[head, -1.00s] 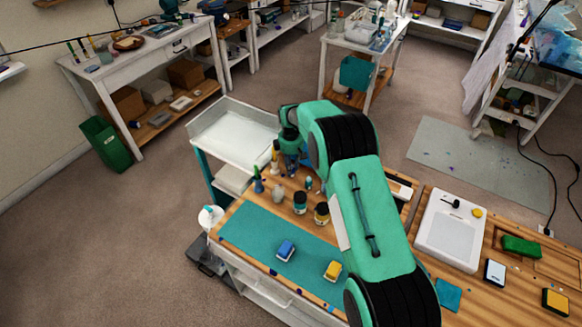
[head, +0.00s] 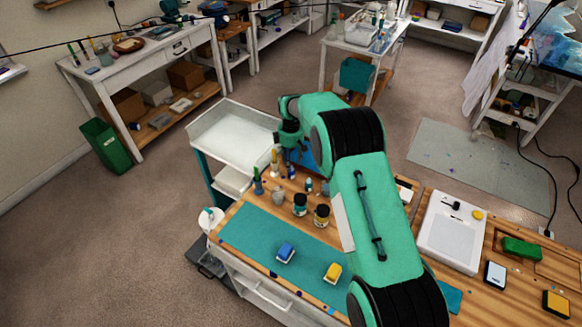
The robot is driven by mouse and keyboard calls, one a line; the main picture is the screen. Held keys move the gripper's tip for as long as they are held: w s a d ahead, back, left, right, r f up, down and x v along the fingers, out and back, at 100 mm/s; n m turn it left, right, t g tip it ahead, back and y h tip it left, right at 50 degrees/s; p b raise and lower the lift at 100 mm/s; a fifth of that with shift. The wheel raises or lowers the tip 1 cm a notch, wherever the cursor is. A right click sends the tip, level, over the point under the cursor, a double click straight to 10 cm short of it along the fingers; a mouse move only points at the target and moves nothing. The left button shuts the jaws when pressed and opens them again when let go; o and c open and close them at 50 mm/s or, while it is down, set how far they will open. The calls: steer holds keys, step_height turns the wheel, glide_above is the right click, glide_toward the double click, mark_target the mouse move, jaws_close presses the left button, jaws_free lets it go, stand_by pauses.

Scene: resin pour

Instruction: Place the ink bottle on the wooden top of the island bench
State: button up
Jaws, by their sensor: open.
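The island bench has a wooden top (head: 478,298) that runs across the lower right of the head view. A small dark bottle (head: 292,172), which may be the ink bottle, stands on its far left end. My gripper (head: 291,158) is just above and behind this bottle, pointing down and open, with its fingers small and partly hidden. Two dark-capped jars, one teal-banded (head: 300,204) and one yellow-banded (head: 321,215), stand nearer, apart from the gripper. I cannot tell for certain which bottle is the ink bottle.
A teal mat (head: 270,232) holds a blue stamp (head: 285,252) and a yellow one (head: 333,272). Slim bottles (head: 258,182) stand at the bench's left end. A white tray cart (head: 232,137) adjoins behind. My arm hides the bench middle.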

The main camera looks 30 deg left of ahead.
step_height(320, 180, up, 7)
steer(key=shift+r, duration=0.15)
stand_by(0.8)
stand_by(0.3)
